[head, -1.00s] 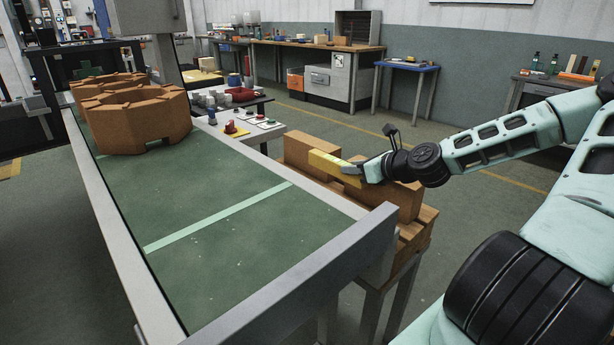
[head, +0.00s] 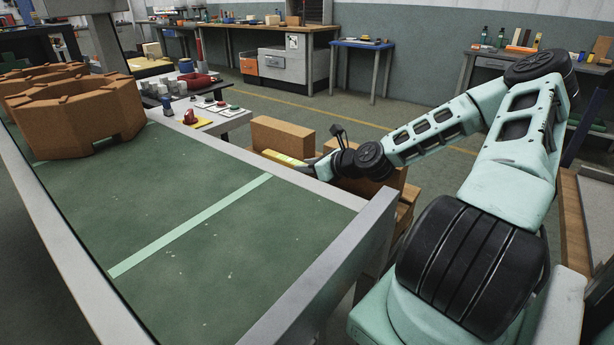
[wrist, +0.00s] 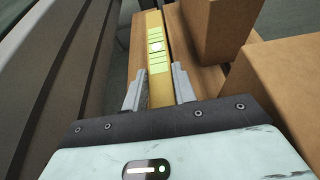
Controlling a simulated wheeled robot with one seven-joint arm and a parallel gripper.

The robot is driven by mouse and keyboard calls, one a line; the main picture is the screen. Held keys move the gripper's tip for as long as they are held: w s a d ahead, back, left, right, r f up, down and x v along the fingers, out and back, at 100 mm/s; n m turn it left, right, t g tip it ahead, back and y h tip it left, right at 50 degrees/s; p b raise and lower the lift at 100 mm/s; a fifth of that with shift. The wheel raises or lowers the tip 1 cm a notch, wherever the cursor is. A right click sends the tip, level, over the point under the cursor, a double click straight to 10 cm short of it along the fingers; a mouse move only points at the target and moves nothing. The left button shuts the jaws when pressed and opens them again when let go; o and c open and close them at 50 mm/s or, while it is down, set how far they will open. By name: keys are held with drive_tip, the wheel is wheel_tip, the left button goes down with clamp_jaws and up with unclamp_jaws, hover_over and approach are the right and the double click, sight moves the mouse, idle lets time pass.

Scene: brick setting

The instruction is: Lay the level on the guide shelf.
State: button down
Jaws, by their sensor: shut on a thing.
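The level is a yellow bar with pale green markings (wrist: 155,45); in the head view it shows (head: 285,159) just beyond the conveyor's side rail. My gripper (wrist: 159,88) is shut on the level, one finger on each side; it also shows in the head view (head: 313,166). In the wrist view the level points away from me, above or on a brown surface (wrist: 131,95) between a grey side wall and brown blocks. I cannot tell whether it touches that surface. I cannot pick out the guide shelf with certainty.
A conveyor with a green belt (head: 215,250) and grey side rail (head: 275,172) stands beside my arm. Large brown blocks (head: 283,139) stand close to the level; the wrist view shows them at right (wrist: 222,28). Notched brown rings (head: 85,120) sit on the belt.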

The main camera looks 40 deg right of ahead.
drive_tip(key=shift+f, duration=1.25)
drive_tip(key=shift+f, duration=0.15)
drive_tip(key=c, duration=1.1)
unclamp_jaws()
